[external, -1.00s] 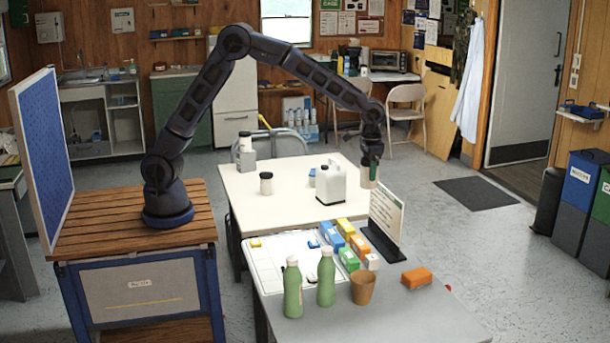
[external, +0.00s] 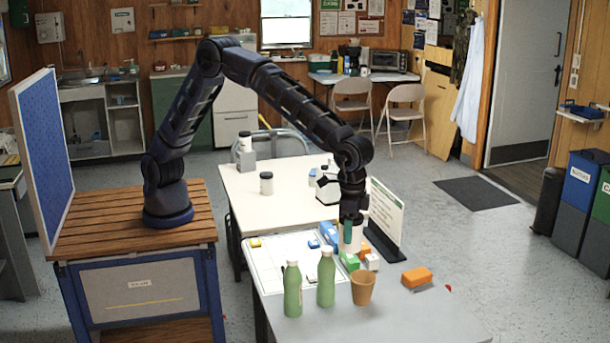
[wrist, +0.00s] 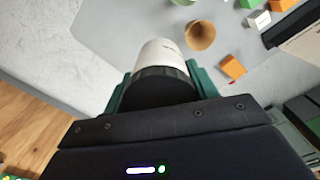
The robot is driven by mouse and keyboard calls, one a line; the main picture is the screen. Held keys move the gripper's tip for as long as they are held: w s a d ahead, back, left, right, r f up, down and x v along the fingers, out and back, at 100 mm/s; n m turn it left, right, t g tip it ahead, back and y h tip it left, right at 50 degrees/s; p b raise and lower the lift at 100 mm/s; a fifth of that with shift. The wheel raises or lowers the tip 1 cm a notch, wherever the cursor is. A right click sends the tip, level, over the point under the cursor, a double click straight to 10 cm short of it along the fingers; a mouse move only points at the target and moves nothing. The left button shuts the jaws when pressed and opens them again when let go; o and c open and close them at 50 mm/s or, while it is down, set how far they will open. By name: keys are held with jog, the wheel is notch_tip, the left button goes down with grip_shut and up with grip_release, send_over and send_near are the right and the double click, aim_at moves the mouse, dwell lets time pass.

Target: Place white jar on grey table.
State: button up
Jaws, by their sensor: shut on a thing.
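My gripper (external: 351,232) is shut on a white jar with a dark lid. In the wrist view the white jar (wrist: 158,54) sits between the green fingers, its lid towards my wrist. The grey table also fills the upper wrist view (wrist: 130,25). I cannot tell the exact height of the jar above it.
The grey table holds two green bottles (external: 326,280), a brown cup (external: 362,288), an orange block (external: 417,277), several coloured blocks, a white tray (external: 272,270) and a sign (external: 386,215). Its front right is bare. Another jar (external: 266,184) stands on the white table (external: 245,205).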

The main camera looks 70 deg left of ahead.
jog(key=s+d, duration=0.5)
jog(key=s, duration=0.1)
send_over(333, 335)
jog(key=shift+m, duration=0.4)
notch_tip(333, 335, down, 25)
jog(key=shift+f, duration=0.1)
jog(key=o, duration=1.2)
notch_tip(333, 335, up, 12)
jog(key=shift+r, duration=0.1)
